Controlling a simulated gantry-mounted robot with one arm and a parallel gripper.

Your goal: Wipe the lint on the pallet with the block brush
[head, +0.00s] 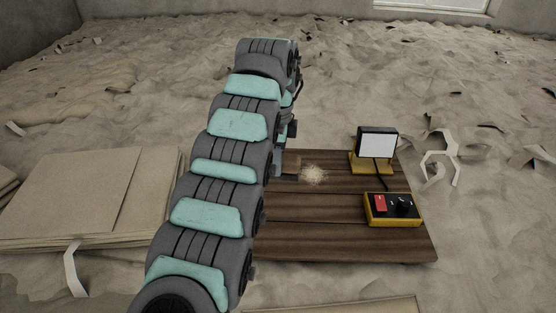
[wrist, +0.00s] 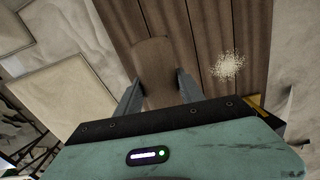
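The pale, fuzzy patch of lint (head: 313,174) lies on the dark plank pallet (head: 330,241), just right of my gripper. In the wrist view the lint (wrist: 229,65) is to the right of my fingers. The block brush (wrist: 157,66) is a brown block between the two fingers of my gripper (wrist: 160,82), which look closed against its sides. In the head view a bit of the brush (head: 291,163) shows left of the lint, apart from it. My arm hides most of the gripper there. Whether the brush touches the pallet is hard to tell.
A yellow-based lamp (head: 376,145) and a yellow control box (head: 392,209) with a red switch stand on the pallet's right side. Stacked cardboard (head: 95,195) lies to the left. Paper scraps litter the sandy floor. The pallet's front middle is clear.

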